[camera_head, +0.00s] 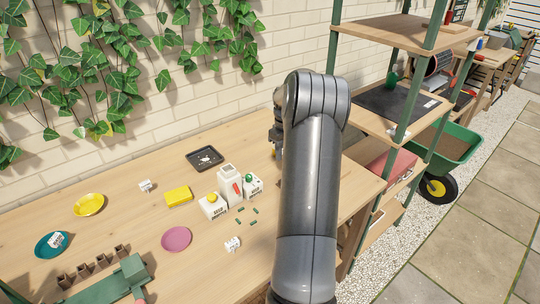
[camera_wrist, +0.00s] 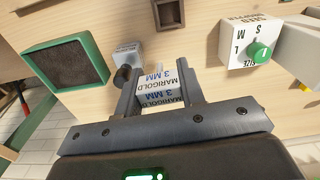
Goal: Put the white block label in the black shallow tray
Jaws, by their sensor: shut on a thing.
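My gripper (camera_wrist: 157,82) is shut on a white block label (camera_wrist: 159,97) printed "MARIGOLD 3 MM", seen between the two fingers in the wrist view. In the head view my gripper (camera_head: 277,133) is beyond my forearm, over the far right part of the table, and the held block cannot be made out. The black shallow tray (camera_head: 190,157) lies on the table near the wall, left of my gripper, with small white marks or pieces inside. Other white blocks stand near the yellow saucer (camera_head: 146,186), near the front (camera_head: 232,244), and in the teal saucer (camera_head: 57,240).
A tall white box (camera_head: 229,182) stands between two white dial boxes (camera_head: 212,206) (camera_head: 253,184), right of a yellow sponge (camera_head: 178,196). Yellow (camera_head: 89,205), teal (camera_head: 43,251) and pink (camera_head: 176,238) saucers lie leftward. A shelf (camera_head: 380,115) stands right. Wood between tray and gripper looks clear.

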